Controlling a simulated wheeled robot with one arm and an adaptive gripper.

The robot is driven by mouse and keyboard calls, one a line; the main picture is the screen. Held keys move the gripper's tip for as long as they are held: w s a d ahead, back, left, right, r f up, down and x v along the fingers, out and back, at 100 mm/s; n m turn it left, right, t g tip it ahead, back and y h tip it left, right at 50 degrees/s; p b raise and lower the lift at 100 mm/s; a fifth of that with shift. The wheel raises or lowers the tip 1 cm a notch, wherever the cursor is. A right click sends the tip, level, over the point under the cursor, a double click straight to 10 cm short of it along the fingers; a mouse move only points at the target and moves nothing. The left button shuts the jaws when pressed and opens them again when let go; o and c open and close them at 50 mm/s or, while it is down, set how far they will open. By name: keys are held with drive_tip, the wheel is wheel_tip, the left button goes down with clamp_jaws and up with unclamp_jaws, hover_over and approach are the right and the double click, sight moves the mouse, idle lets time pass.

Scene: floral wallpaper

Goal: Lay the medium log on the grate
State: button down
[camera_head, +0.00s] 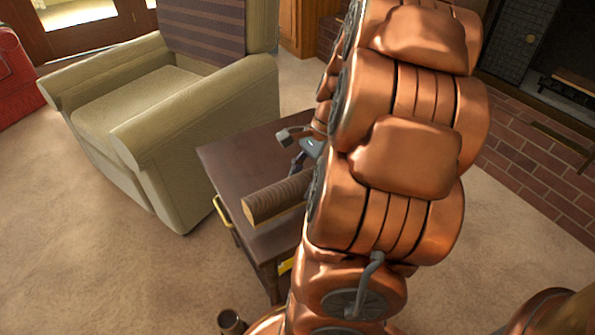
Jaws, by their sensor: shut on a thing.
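A log (277,199) with brown bark and a pale cut end lies along the top of the dark side table (235,160), or just above it; I cannot tell which. Its right end is hidden behind my copper arm. My gripper (300,162) is at the log's far right side, partly hidden by the arm, and is shut on the log. The fingertips are not clear. The grate (568,91) is a dark metal frame inside the fireplace at the upper right, with a brown log (577,79) on it.
A beige armchair (150,120) stands just left of the table. A brick hearth (530,165) runs along the right, in front of the fireplace. A red object (17,80) is at the far left. Open carpet (90,260) lies in the foreground.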

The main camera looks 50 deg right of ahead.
drive_tip(key=shift+d+f, duration=0.2)
drive_tip(key=shift+f, duration=0.05)
drive_tip(key=w+d+b, duration=0.1)
drive_tip(key=w+d, duration=0.2)
drive_tip(key=w, duration=0.1)
drive_tip(key=w+d+f+b, duration=0.1)
drive_tip(key=w+d+b, duration=0.1)
drive_tip(key=w+d, duration=0.1)
drive_tip(key=w+d+b, duration=0.1)
drive_tip(key=w+d, duration=0.3)
drive_tip(key=shift+w+f, duration=0.2)
drive_tip(key=shift+w, duration=0.2)
drive_tip(key=shift+f+b, duration=1.2)
drive_tip(key=shift+f, duration=0.55)
drive_tip(key=shift+c, duration=1.6)
unclamp_jaws()
drive_tip(key=shift+f, duration=0.1)
drive_tip(key=p+v, duration=0.5)
drive_tip(key=v, duration=0.7)
